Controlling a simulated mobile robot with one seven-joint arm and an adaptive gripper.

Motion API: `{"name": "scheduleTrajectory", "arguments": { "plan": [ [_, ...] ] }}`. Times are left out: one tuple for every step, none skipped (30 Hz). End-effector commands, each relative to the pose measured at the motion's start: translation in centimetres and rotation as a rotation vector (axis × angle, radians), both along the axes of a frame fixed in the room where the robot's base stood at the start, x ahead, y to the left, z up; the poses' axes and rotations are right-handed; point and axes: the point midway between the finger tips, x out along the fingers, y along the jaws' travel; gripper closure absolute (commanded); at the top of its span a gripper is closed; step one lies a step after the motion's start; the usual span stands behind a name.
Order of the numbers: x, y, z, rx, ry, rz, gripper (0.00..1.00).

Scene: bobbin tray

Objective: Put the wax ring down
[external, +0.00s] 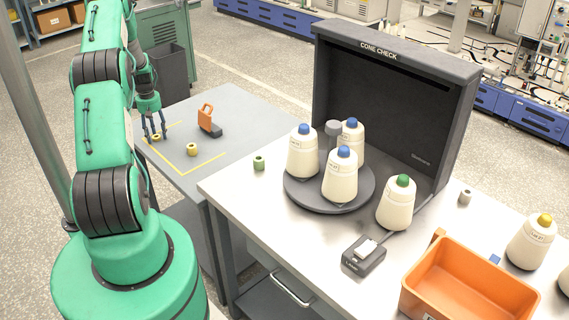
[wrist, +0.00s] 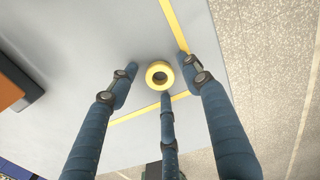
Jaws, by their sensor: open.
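A yellow ring (wrist: 160,75), which I take to be the wax ring, lies flat on the grey side table (external: 237,118), close to a corner of the yellow tape outline (wrist: 140,111). It also shows in the external view (external: 156,138), partly behind the fingers. My gripper (external: 155,133) points down over it with its three fingers spread. In the wrist view my gripper (wrist: 160,84) has its fingers around the ring with visible gaps at the two sides. The third finger's tip looks close to the ring's edge; I cannot tell whether it touches.
A second yellow ring or bobbin (external: 192,149) stands nearby on the side table. An orange-handled tool (external: 208,121) stands beyond it. On the steel bench are a small green bobbin (external: 258,163), several cones on a dark turntable (external: 330,200), and an orange bin (external: 462,283).

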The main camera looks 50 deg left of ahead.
Motion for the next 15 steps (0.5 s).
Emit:
{"name": "scheduleTrajectory", "arguments": {
  "plan": [
    [0.0,0.0,0.3,0.0,0.0,0.0,0.51],
    [0.0,0.0,0.4,0.001,-0.001,0.0,0.51],
    [0.0,0.0,0.7,0.001,-0.001,0.0,0.51],
    [0.0,0.1,0.9,0.001,-0.001,0.0,0.51],
    [0.0,0.1,1.1,0.001,-0.001,0.0,0.51],
    [0.0,0.1,1.5,0.001,-0.001,0.0,0.51],
    [0.0,0.1,1.9,0.001,-0.001,0.0,0.51],
    [0.0,0.1,2.3,0.001,-0.001,0.0,0.51],
    [0.0,0.1,2.9,0.001,-0.001,0.0,0.51],
    [0.1,0.1,3.3,0.002,-0.001,0.0,0.51],
    [0.1,0.1,3.7,0.002,-0.001,0.0,0.51],
    [0.1,0.1,4.4,0.002,-0.001,0.0,0.51],
    [0.1,0.1,4.9,0.002,-0.001,0.0,0.51],
    [0.1,0.1,5.4,0.002,-0.001,0.0,0.51],
    [0.0,0.1,6.1,0.001,-0.001,0.0,0.51]
  ]
}}
